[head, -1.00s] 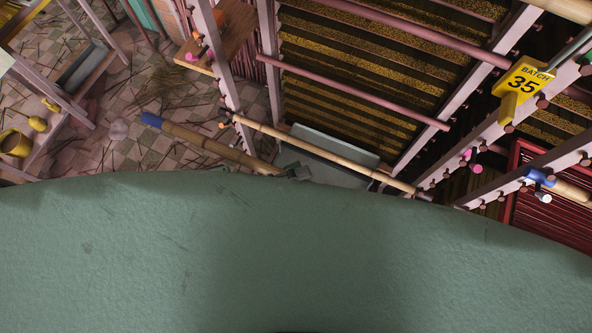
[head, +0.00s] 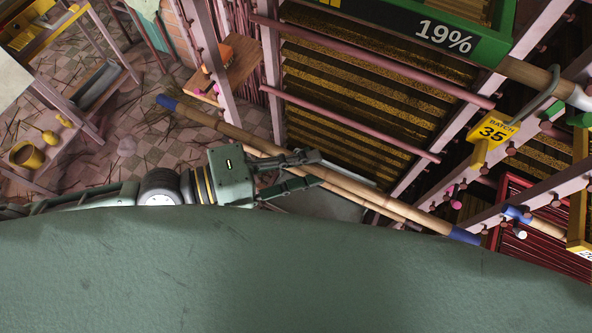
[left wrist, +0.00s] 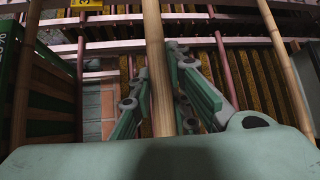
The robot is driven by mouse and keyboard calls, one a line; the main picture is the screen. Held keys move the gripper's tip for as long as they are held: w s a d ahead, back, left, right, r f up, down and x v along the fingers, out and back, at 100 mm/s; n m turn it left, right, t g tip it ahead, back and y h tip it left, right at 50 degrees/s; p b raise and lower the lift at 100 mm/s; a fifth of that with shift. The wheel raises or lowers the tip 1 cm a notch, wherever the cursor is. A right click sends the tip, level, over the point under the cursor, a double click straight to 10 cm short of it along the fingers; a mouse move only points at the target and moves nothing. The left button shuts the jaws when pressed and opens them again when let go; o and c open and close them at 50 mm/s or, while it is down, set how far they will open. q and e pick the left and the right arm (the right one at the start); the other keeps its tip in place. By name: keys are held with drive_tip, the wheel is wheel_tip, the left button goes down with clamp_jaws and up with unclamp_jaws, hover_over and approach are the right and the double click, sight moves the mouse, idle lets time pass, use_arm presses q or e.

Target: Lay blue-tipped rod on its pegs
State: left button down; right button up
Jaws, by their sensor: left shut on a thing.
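The blue-tipped rod (head: 215,124) is a long bamboo pole with a blue tip (head: 167,102) at its upper left end and another blue end (head: 465,236) at lower right. My left gripper (head: 312,170) is shut around its middle, and the rod slants down to the right. In the left wrist view the rod (left wrist: 154,60) runs upright between the fingers (left wrist: 165,105). Pegs stud the slanting posts, such as a pink peg (head: 457,203) on the right. I cannot tell which pegs are the rod's own. The rod appears clear of them. My right gripper is not in view.
Pink-grey rack posts (head: 440,132) and crossbars stand around the rod. A yellow "BATCH 35" tag (head: 491,132) hangs at right, and a dark "19%" display (head: 443,38) is above. Another bamboo rod (head: 523,73) is at upper right. A wooden shelf (head: 236,68) stands upper left.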

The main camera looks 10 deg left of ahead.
use_arm(q)
drive_tip(key=w+d+f+b, duration=0.3)
drive_tip(key=w+f+b, duration=0.1)
drive_tip(key=w, duration=0.5)
drive_tip(key=shift+w, duration=0.25)
idle(0.4)
drive_tip(key=shift+r, duration=0.1)
drive_tip(key=c, duration=1.6)
unclamp_jaws()
drive_tip(key=shift+o, duration=0.6)
drive_tip(key=shift+o, duration=1.1)
drive_tip(key=shift+s, duration=0.15)
